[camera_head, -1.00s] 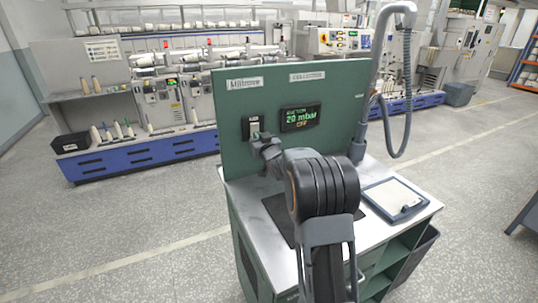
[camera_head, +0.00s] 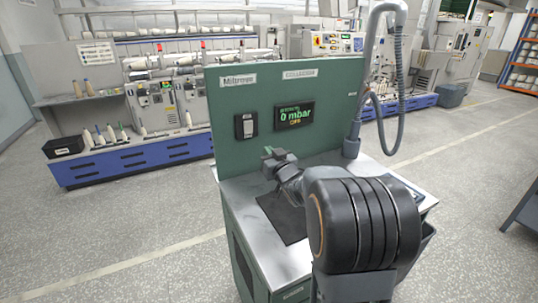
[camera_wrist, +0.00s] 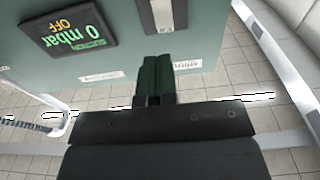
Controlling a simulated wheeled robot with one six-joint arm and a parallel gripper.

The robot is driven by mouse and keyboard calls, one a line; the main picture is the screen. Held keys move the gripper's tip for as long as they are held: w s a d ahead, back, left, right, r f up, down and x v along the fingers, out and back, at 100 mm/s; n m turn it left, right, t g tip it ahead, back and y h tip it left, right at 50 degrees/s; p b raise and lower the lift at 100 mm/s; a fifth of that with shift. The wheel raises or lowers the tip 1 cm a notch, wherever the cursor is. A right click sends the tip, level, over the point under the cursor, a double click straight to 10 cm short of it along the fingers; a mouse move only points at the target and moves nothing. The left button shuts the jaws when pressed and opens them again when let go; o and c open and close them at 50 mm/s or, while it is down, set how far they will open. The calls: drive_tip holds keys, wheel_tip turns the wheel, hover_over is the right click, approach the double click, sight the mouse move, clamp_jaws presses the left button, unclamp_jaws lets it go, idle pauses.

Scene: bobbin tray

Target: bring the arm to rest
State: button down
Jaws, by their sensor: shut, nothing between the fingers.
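My gripper (camera_head: 268,153) is in front of the green panel (camera_head: 220,112), above the left part of the cart's metal top. In the wrist view my gripper (camera_wrist: 155,68) shows its two green fingers together, with nothing between them. The gripper is apart from the white rocker switch (camera_head: 246,126) on the panel, which sits up and to its left. The switch also shows at the top of the wrist view (camera_wrist: 163,15). The display (camera_head: 294,116) reads 0 mbar and OFF; it shows upside down in the wrist view (camera_wrist: 68,32).
A dark mat (camera_head: 285,222) lies on the metal top (camera_head: 242,215) below my arm. A grey suction pipe with a hose (camera_head: 398,95) rises at the panel's right. My arm hides most of the top's right side. Winding machines (camera_head: 155,105) stand behind, across open floor.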

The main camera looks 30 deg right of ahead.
idle(0.4)
drive_tip(key=s+d+f+g+h, duration=0.1)
drive_tip(key=f+g, duration=0.1)
drive_tip(key=f, duration=0.1)
drive_tip(key=s+d+f+m+g+h, duration=0.1)
drive_tip(key=f+g, duration=0.1)
drive_tip(key=f, duration=0.1)
drive_tip(key=s+d+f+m+g+h, duration=0.1)
drive_tip(key=f+g, duration=0.1)
drive_tip(key=f, duration=0.1)
drive_tip(key=shift+s+d, duration=0.1)
drive_tip(key=shift+s, duration=0.25)
drive_tip(key=s+a+g, duration=0.1)
drive_tip(key=s, duration=0.1)
drive_tip(key=s+f+g+p, duration=0.1)
drive_tip(key=s+g, duration=0.1)
drive_tip(key=s+a+f+g, duration=0.1)
drive_tip(key=s, duration=0.1)
drive_tip(key=shift+s+a+g+p, duration=0.3)
drive_tip(key=shift+a+g+p, duration=0.05)
drive_tip(key=shift+g, duration=0.05)
drive_tip(key=s+a+r+n+g+y+p, duration=0.1)
drive_tip(key=s+a+r+g+p, duration=0.1)
drive_tip(key=s+a+r, duration=0.2)
drive_tip(key=s+a+r+n+g+y+p, duration=0.1)
drive_tip(key=s+a+r+g+y+p, duration=0.1)
drive_tip(key=s+a, duration=0.8)
drive_tip(key=shift+s+a+r+p, duration=0.35)
drive_tip(key=shift+s+r+p, duration=0.3)
drive_tip(key=shift+s+r, duration=0.3)
